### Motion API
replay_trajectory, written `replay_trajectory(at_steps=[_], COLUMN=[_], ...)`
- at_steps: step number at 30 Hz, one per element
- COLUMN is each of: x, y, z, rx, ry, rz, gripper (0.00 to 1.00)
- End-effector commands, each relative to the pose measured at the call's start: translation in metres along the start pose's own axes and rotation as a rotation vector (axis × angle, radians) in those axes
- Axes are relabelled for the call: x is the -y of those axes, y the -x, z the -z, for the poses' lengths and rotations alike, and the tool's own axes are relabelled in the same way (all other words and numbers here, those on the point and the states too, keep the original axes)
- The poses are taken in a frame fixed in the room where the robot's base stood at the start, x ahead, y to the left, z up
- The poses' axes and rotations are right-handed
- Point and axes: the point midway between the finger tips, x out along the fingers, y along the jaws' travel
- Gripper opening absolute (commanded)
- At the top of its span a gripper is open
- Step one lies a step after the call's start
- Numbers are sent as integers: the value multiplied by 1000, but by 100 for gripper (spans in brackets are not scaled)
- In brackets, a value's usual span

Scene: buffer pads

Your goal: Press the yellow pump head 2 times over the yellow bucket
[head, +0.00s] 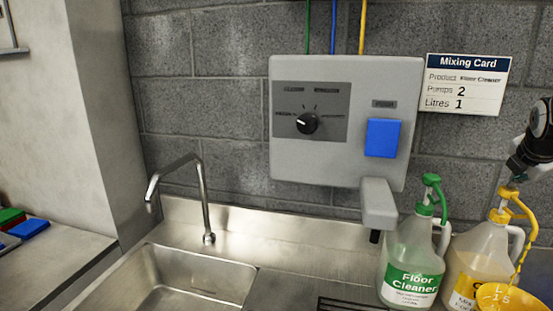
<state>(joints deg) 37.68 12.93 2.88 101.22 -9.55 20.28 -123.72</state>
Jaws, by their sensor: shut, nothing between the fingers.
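The yellow pump head (513,205) tops a clear jug (466,264) of yellowish liquid at the right; the jug's label is partly hidden. My gripper (517,177) is shut and empty, pointing down with its tips at the top of the pump head; it appears to touch it. A thin yellow stream (521,256) runs from the spout down to the yellow bucket (540,301). The bucket is cut off at the bottom right corner.
A jug labelled Floor Cleaner (408,272) with a green pump head (431,190) stands just left of the yellow one. A grey dispenser box (341,165) with a dial and blue button hangs above. A sink (186,280) with a tap (205,205) is at left.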

Motion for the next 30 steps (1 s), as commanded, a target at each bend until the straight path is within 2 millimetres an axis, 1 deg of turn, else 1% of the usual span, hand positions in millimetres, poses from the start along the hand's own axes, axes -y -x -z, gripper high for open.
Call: replay_trajectory(at_steps=[30], x=[8], y=[-9], z=[8], rx=[-5], ry=[1], rz=[6], gripper=[0])
